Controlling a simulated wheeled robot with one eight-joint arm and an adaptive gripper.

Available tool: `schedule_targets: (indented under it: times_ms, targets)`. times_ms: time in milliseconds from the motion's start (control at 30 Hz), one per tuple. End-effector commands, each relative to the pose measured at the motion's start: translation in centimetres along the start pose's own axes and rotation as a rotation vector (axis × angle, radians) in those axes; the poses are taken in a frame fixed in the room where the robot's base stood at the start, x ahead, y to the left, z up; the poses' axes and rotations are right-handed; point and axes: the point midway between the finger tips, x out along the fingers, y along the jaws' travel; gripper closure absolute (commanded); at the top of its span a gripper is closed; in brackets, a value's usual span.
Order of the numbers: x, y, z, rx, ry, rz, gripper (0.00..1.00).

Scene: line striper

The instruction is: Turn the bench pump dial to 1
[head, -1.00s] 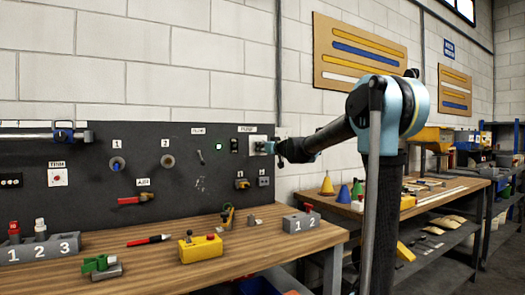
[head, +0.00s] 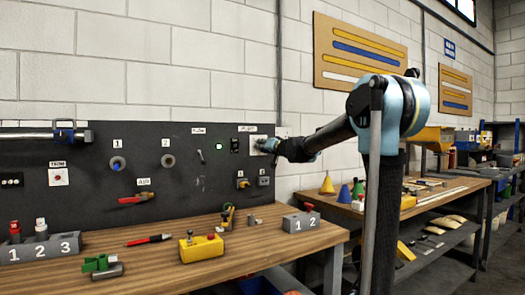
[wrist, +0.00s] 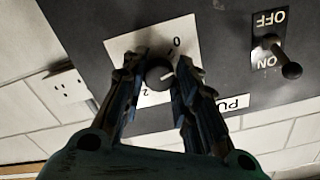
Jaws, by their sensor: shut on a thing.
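The bench pump dial (wrist: 158,73) is a round dark knob with a white mark, on a white plate (wrist: 120,45) on the dark panel. In the wrist view, a 0 shows above it and a 2 below it to the left; the 1 is not visible. The white mark points right, towards a finger. My gripper (wrist: 161,68) is shut on the dial, one finger on each side. In the head view my gripper (head: 270,147) is at the panel's upper right, and the dial is mostly hidden by it.
A toggle switch (wrist: 289,69) marked ON and OFF sits right of the dial in the wrist view. Below the panel, the wooden bench (head: 150,262) carries a yellow box (head: 201,247) and a grey block (head: 301,222).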

Motion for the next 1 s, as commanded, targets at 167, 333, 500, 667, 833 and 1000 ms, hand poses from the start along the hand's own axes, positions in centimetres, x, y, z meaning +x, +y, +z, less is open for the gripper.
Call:
schedule_targets:
  times_ms: [167, 333, 500, 667, 833, 1000]
  targets:
    - [0.01, 0.14, -0.12, 0.166, 0.002, 0.004, 0.96]
    - [0.00, 0.14, -0.14, 0.328, 0.003, 0.004, 0.96]
    - [0.00, 0.14, -0.15, 0.489, 0.004, 0.004, 0.96]
    - [0.00, 0.15, -0.17, 0.638, 0.004, 0.004, 0.96]
    - [-0.01, 0.16, -0.18, 0.782, 0.005, 0.004, 0.96]
    - [-0.03, 0.17, -0.18, 0.900, 0.006, 0.004, 0.97]
